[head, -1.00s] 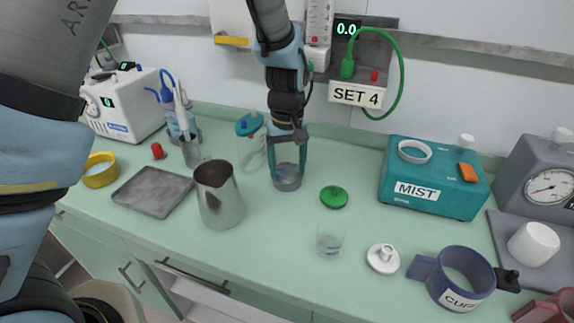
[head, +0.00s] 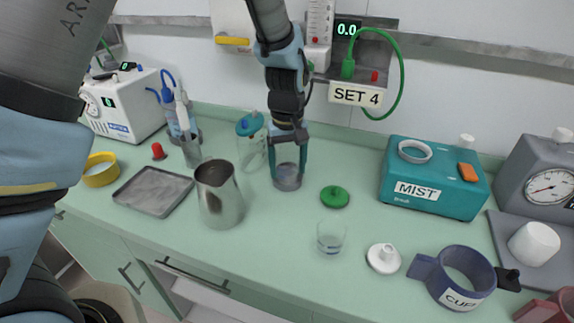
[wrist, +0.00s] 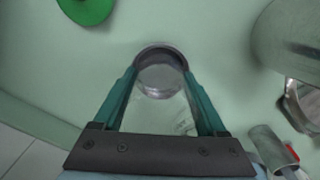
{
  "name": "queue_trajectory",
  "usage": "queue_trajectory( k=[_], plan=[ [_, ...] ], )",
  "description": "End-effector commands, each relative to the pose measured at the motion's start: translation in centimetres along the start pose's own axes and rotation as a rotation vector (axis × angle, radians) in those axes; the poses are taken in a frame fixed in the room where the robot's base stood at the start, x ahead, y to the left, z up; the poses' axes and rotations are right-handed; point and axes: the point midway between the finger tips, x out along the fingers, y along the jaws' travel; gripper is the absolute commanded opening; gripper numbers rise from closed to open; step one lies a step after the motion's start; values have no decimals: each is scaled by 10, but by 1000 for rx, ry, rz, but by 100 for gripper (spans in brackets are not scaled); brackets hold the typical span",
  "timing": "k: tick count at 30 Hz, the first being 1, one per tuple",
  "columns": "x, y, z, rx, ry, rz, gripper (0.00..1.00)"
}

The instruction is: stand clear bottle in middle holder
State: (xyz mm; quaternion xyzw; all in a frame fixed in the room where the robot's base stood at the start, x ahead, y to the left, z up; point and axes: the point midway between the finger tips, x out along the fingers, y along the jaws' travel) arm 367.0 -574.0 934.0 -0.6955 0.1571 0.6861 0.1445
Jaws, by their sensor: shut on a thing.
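My gripper (head: 288,168) points down at the counter, its two teal fingers shut on a clear bottle (wrist: 152,112). The bottle is see-through, and its outline is faint between the fingers. A round grey holder (head: 287,184) stands on the counter at the fingertips, left of the green lid. In the wrist view the holder's dark rim (wrist: 160,49) surrounds the far end of the bottle. The bottle's lower end looks to be within the holder, but I cannot tell whether it touches the holder's floor.
A metal jug (head: 219,196) stands close left of my gripper, with a blue-topped clear jar (head: 251,145) behind. A green lid (head: 334,197), a small clear cup (head: 331,238) and a white stopper (head: 383,259) lie to the right. A teal MIST box (head: 432,178) is farther right.

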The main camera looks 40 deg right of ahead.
Motion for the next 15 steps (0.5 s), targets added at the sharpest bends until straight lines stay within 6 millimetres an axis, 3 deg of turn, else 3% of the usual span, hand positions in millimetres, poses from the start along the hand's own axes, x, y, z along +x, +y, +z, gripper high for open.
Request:
queue_trajectory(
  k=[1,8,9,15],
  plan=[
    [21,-3,8,2,-18,-13,8],
    [21,-3,8,3,-18,-12,8],
    [22,-3,8,3,-18,-12,79],
    [22,-4,8,2,-17,-13,100]
  ],
)
